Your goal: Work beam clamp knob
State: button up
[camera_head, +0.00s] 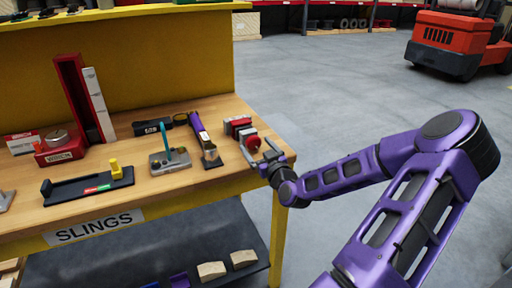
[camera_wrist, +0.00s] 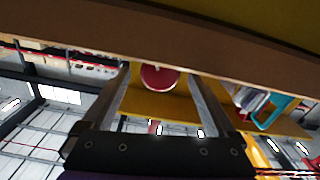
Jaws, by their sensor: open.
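The beam clamp (camera_head: 238,124) sits at the right end of the wooden bench, a grey and red body with a round red knob (camera_head: 253,143) facing my arm. My gripper (camera_head: 258,149) is open at the knob, with one finger on each side in the head view. In the wrist view the red knob (camera_wrist: 160,78) shows as a disc between the two fingers (camera_wrist: 158,72), with a gap on both sides. Whether the fingertips reach past the knob's face is hard to tell.
Left of the clamp stand a purple and black tool (camera_head: 203,138) and a grey block with a teal handle (camera_head: 171,160). Further left are a red stand (camera_head: 80,100) and a black tray (camera_head: 88,186). The floor right of the bench (camera_head: 330,95) is open.

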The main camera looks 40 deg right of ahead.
jog(key=shift+w+d, duration=0.1)
jog(key=shift+w, duration=0.35)
jog(key=c, duration=1.4)
jog(key=shift+o, duration=0.2)
jog(key=shift+m, duration=0.3)
jog(key=o, duration=1.4)
jog(key=shift+c, duration=0.2)
jog(key=shift+s, duration=0.15)
